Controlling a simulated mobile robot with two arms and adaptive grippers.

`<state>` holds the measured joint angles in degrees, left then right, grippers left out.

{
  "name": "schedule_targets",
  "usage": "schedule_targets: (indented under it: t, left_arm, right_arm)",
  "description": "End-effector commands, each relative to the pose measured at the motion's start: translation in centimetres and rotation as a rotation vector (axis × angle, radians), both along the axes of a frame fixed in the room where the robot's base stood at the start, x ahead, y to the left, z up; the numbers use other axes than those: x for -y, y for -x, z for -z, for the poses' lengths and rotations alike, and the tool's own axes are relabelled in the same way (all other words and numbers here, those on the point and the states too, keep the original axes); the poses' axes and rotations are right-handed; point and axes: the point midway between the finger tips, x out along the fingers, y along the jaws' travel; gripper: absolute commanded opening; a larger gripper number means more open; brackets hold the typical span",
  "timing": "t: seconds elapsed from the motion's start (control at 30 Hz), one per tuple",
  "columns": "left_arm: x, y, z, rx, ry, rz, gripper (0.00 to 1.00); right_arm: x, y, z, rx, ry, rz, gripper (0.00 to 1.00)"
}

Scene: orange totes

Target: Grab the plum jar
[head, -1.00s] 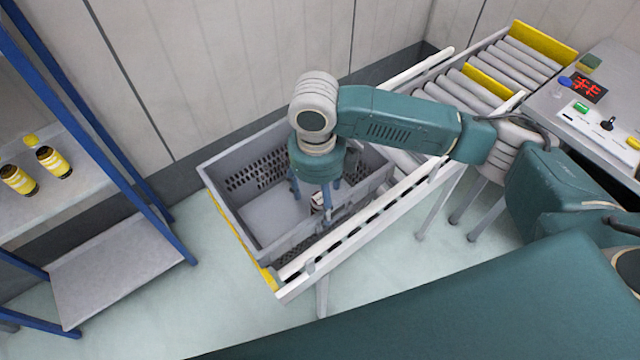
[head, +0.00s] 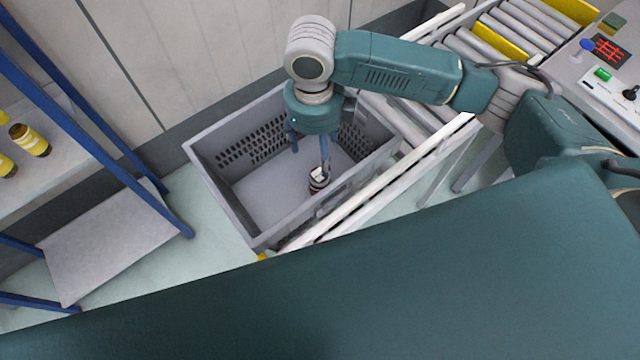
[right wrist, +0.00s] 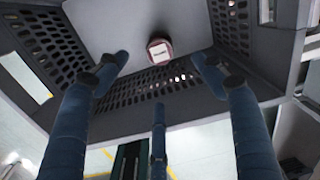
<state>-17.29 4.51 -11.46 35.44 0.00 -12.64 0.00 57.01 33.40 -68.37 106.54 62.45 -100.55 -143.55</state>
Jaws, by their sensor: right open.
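A small jar with a dark red body and a pale label on top (head: 318,180), which looks like the plum jar, stands in the grey crate (head: 222,207). It also shows in the right wrist view (right wrist: 159,51), resting on the crate floor near a perforated wall. My right gripper (head: 309,158) is over the crate, fingers pointing down. One finger overlaps the jar's edge in the head view. In the right wrist view the fingers (right wrist: 159,75) are spread wide and empty, with the jar beyond them, seen between the two upper fingertips. My left gripper is not in view.
The crate's walls surround the jar and fingers. A roller conveyor (head: 460,47) runs back right, with a control panel (head: 612,80) beside it. A blue-framed shelf (head: 110,235) with yellow-banded jars (head: 30,140) stands left. The rest of the crate floor looks clear.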

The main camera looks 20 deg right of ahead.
Motion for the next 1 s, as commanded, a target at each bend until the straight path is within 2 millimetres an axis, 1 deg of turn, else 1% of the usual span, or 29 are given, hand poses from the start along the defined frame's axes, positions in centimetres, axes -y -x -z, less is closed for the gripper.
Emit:
schedule_targets:
  t: [0.03, 0.17, 0.33, 0.43, 0.57, 0.8, 1.0]
  left_arm:
    - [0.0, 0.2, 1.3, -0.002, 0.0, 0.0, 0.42]
    - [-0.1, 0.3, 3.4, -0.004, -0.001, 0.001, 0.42]
    - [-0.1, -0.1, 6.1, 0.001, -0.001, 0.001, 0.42]
    - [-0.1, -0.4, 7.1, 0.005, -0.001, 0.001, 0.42]
    - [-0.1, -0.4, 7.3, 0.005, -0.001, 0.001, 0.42]
    - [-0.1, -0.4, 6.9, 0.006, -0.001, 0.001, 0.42]
    - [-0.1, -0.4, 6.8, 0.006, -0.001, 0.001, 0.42]
  right_arm:
    - [0.0, 0.0, 1.3, 0.0, 0.0, 0.0, 0.68]
    - [0.0, 0.0, 3.4, 0.0, 0.0, 0.0, 0.68]
    - [0.0, 0.0, 6.1, 0.0, 0.0, 0.0, 0.68]
    - [0.0, 0.0, 7.1, 0.0, 0.0, 0.0, 0.68]
    - [0.0, 0.0, 7.9, -0.001, 0.0, 0.001, 0.68]
    - [0.2, 0.0, 11.3, -0.003, 0.001, 0.001, 0.68]
    - [0.2, -0.1, 12.9, -0.002, 0.001, -0.001, 0.68]
